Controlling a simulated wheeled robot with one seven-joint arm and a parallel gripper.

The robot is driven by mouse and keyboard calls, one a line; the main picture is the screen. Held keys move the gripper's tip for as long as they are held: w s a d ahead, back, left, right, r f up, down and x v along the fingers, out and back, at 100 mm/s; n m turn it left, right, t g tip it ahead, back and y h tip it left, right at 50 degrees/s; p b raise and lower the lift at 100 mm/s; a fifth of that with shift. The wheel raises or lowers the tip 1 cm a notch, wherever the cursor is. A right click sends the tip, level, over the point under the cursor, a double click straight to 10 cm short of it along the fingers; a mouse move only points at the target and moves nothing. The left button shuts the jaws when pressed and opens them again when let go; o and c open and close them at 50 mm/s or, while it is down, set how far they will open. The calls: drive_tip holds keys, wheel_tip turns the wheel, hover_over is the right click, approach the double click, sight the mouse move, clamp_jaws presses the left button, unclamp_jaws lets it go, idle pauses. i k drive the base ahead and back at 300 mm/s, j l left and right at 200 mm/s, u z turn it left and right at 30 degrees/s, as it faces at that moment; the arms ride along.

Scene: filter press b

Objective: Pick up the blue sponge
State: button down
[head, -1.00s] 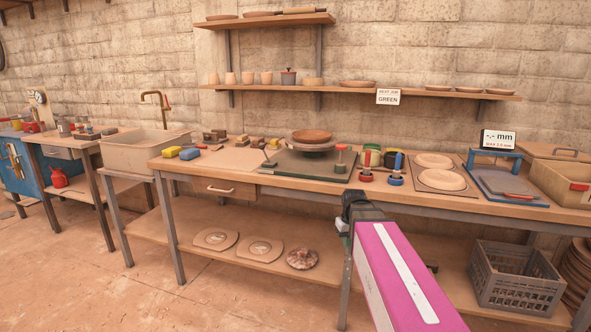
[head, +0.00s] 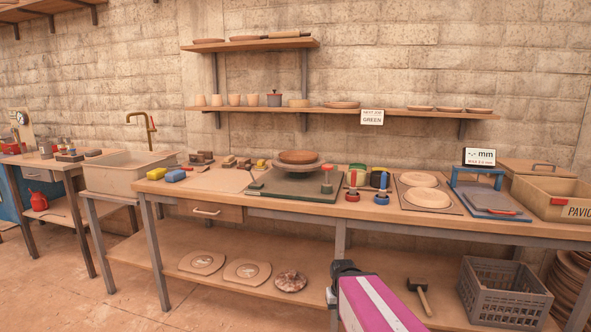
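The blue sponge (head: 175,176) lies on the left end of the wooden workbench (head: 230,193). A yellow sponge (head: 156,173) lies just left of it, close beside it. My gripper (head: 338,272) shows at the bottom centre, in front of the bench and lower than its top, far to the right of the blue sponge. Its fingers are too small and dark to tell whether they are open. My magenta and white arm hides part of the lower shelf.
A sink (head: 128,172) stands left of the bench. Right of the sponges are a green board (head: 285,186) with a turntable, plates and a blue-framed press (head: 480,190). A grey crate (head: 505,290) and a mallet (head: 419,295) are on the lower shelf. Open floor lies front left.

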sight(175, 176)
drive_tip(key=u, duration=1.3)
drive_tip(key=i+j+z, duration=0.2)
drive_tip(key=z, duration=0.25)
drive_tip(key=i+j+z, duration=0.15)
drive_tip(key=z, duration=0.25)
drive_tip(key=j, duration=0.1)
